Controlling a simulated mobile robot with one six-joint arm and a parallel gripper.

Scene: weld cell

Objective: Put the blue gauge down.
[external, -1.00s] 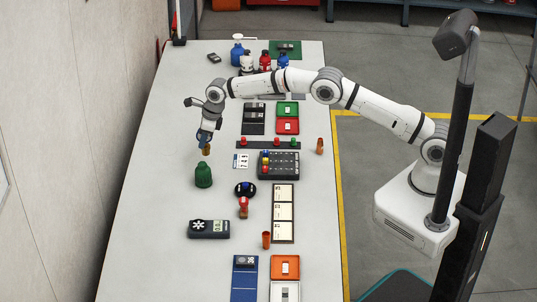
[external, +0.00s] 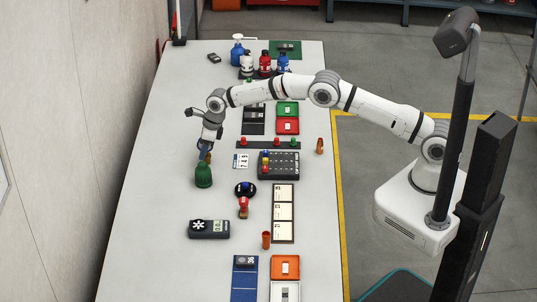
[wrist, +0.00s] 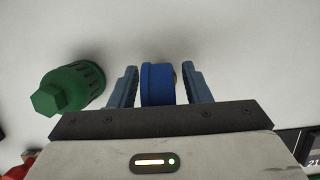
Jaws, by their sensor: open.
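The blue gauge (wrist: 158,85) sits between the two fingers of my gripper (wrist: 160,87) in the wrist view, with a brass-coloured edge on its right. The fingers are open, with a narrow gap on each side of the gauge. In the external view my gripper (external: 205,151) is low over the left part of the white table, just behind the green bottle-shaped object (external: 203,177). The gauge is mostly hidden there; I cannot tell for certain whether it touches the table.
The green object also stands close to the left finger in the wrist view (wrist: 70,88). The table's left strip is clear.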

